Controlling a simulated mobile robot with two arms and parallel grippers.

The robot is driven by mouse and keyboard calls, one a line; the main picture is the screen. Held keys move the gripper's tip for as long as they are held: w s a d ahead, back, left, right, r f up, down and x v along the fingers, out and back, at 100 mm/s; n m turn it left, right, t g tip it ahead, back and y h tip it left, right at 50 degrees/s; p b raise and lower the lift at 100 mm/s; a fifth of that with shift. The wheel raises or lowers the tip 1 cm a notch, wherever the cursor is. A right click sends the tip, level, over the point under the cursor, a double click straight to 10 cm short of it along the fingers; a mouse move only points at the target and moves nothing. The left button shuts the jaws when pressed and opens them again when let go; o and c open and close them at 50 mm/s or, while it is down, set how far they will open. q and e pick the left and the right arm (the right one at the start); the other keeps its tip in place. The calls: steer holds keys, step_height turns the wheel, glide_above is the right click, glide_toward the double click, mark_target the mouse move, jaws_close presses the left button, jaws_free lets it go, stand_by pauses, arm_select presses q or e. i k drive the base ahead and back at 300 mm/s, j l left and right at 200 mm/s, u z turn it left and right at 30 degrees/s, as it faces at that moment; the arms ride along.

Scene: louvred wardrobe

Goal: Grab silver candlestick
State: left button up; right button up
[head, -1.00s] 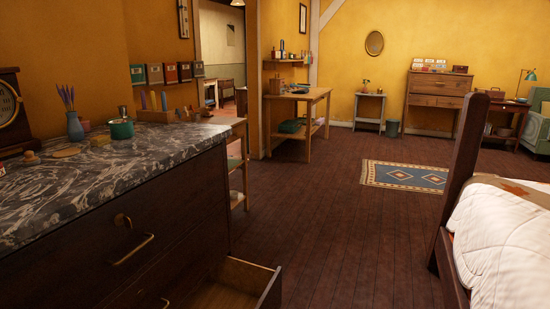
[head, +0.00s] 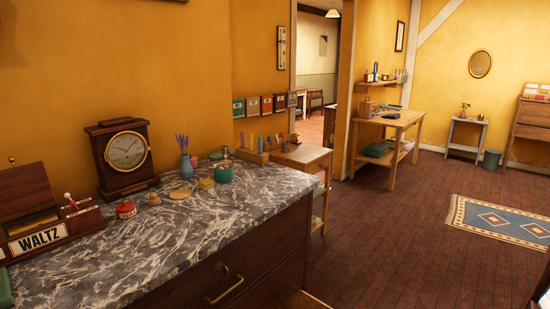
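I cannot make out a silver candlestick in the head view. A marble-topped dresser (head: 150,245) fills the lower left. On it stand a wooden clock (head: 124,157), a blue vase with purple flowers (head: 186,160), a green pot (head: 223,172) and a small red lidded pot (head: 125,209). Neither of my grippers shows.
A small wooden table (head: 305,155) stands just beyond the dresser. A wooden workbench (head: 395,122) with small items is farther back, near a grey side table (head: 466,135) and a bin (head: 491,159). The floor (head: 390,240) right of the dresser is clear up to a blue rug (head: 500,218).

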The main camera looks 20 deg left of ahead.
mark_target(225, 148)
steer(key=i+l+z, duration=0.25)
steer(key=i, duration=0.2)
steer(key=i+l+z, duration=0.25)
steer(key=i, duration=0.2)
steer(key=i+z, duration=0.2)
steer(key=i, duration=0.3)
steer(key=i+u, duration=0.15)
steer(key=i, duration=0.35)
steer(key=i+u, duration=0.1)
steer(key=i, duration=0.4)
steer(key=i+l+u, duration=0.15)
steer(key=i, duration=0.3)
steer(key=i+l+u, duration=0.15)
steer(key=i, duration=0.35)
steer(key=i+u, duration=0.25)
steer(key=u, duration=0.2)
steer(key=i+u, duration=0.25)
steer(key=u, duration=0.2)
steer(key=i+l+u, duration=0.1)
steer(key=u, duration=0.3)
steer(key=i+l+u, duration=0.25)
steer(key=u, duration=0.2)
steer(key=i+l+u, duration=0.2)
steer(key=u, duration=0.25)
